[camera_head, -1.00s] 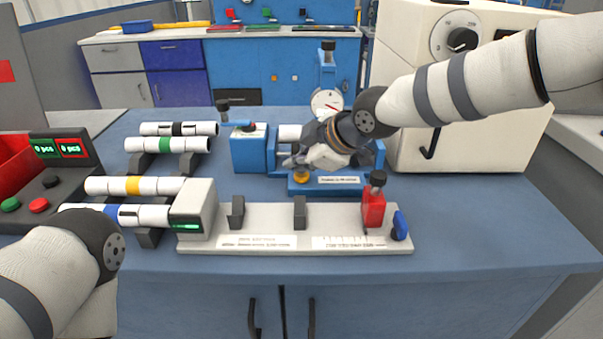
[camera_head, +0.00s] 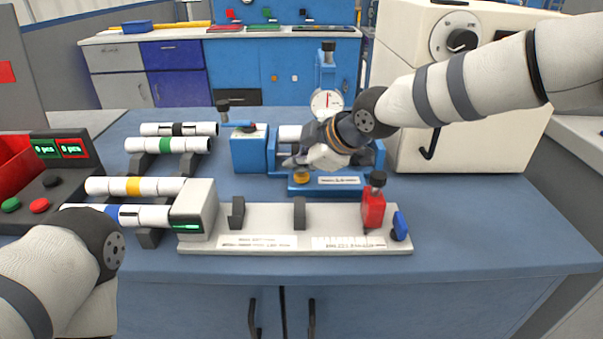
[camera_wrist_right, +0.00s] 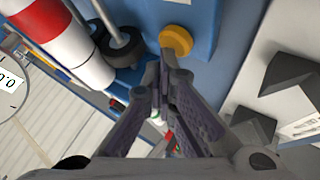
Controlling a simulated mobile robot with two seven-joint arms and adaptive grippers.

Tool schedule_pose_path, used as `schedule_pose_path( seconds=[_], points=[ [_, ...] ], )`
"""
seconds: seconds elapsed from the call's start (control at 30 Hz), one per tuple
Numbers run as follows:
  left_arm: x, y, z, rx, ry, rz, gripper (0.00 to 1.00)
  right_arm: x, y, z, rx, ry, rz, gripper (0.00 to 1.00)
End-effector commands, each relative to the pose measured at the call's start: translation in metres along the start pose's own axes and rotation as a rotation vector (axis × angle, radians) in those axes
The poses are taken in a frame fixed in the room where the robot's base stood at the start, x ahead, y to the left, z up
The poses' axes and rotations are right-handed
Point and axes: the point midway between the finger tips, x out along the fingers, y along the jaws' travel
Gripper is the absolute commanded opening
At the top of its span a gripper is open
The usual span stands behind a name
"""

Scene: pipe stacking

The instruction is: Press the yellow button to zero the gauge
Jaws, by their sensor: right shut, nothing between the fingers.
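The yellow button (camera_head: 301,179) sits on the blue base of the gauge stand (camera_head: 350,190). It also shows in the right wrist view (camera_wrist_right: 176,40), just beyond my fingertips. My right gripper (camera_wrist_right: 168,62) is shut and empty, its tips close to the button's near edge; I cannot tell whether they touch it. In the head view the right gripper (camera_head: 292,162) is just above and behind the button. The round gauge dial (camera_head: 327,102) stands behind it; part of the dial (camera_wrist_right: 10,88) shows in the wrist view. My left gripper is out of view.
A white pipe with a red band (camera_wrist_right: 65,40) lies beside the button. A pale fixture (camera_head: 290,240) with black rests and a red clamp (camera_head: 373,208) stands in front. Several banded pipes (camera_head: 135,186) lie on the left. A cream machine (camera_head: 480,130) stands right. The table's front right is clear.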

Motion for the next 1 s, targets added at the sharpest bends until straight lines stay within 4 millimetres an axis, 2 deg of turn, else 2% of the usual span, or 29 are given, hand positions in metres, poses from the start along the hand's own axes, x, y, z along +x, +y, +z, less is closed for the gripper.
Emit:
schedule_pose_path(
  seconds=[0.13, 0.47, 1.0],
  points=[
    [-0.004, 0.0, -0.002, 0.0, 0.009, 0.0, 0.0, -0.008, 0.006, -0.006, -0.001, 0.002, 0.003, 0.0],
    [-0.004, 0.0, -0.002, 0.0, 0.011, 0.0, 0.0, -0.009, 0.007, -0.007, 0.0, 0.002, 0.003, 0.0],
    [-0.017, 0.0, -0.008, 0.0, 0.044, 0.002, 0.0, -0.043, 0.032, -0.031, 0.0, 0.002, 0.004, 0.0]
  ],
)
